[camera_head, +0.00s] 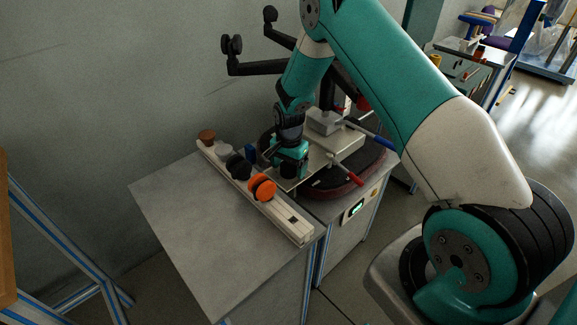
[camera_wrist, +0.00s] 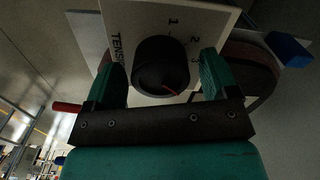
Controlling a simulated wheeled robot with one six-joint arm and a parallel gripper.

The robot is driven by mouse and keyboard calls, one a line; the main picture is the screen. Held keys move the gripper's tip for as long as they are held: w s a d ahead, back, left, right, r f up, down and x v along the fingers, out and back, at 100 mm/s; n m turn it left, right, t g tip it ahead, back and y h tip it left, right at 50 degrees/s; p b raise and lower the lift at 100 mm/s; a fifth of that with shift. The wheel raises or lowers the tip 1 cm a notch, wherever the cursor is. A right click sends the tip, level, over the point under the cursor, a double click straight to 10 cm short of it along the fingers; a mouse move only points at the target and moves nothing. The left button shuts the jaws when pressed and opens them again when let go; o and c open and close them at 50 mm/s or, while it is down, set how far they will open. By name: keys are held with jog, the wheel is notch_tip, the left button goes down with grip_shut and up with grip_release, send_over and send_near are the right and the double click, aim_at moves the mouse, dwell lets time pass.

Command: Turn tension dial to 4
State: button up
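The tension dial (camera_wrist: 162,66) is a round black knob on a pale plate (camera_wrist: 215,15) printed with "TENS…" and the numbers 1, 2 and 3. A red pointer line on the knob points to the lower right in the wrist view, past the 3. The number it points at is hidden. My gripper (camera_wrist: 160,78) has its two teal fingers on either side of the knob, with gaps showing between fingers and knob. In the head view my gripper (camera_head: 290,163) is low over the left end of the chair mechanism plate (camera_head: 345,145), and the dial's markings cannot be seen there.
A pale rail with brown, grey, black and orange (camera_head: 262,187) knobs lies left of the gripper on a grey table (camera_head: 190,220). A red-tipped lever (camera_head: 348,175) and a blue-tipped lever (camera_head: 370,133) stick out right of the gripper. Black armrests (camera_head: 255,68) stand behind.

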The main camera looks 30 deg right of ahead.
aim_at(289, 165)
notch_tip(289, 165, up, 17)
jog(key=shift+r, duration=0.2)
dwell(0.4)
dwell(0.4)
jog(key=s+a+r+n+y+p, duration=0.2)
jog(key=s+a+r+n, duration=0.8)
jog(key=s+a+r, duration=0.3)
jog(key=s+a+r+n+y+p, duration=0.1)
jog(key=s+a+r+n, duration=0.1)
jog(key=s+n, duration=0.3)
jog(key=s+a+r+n+y+p, duration=0.1)
jog(key=s+a+r+n, duration=0.2)
jog(key=s, duration=0.9)
jog(key=shift+s+a+n, duration=0.3)
jog(key=shift+a+n, duration=0.25)
jog(key=shift+n, duration=0.35)
jog(key=shift+r, duration=0.1)
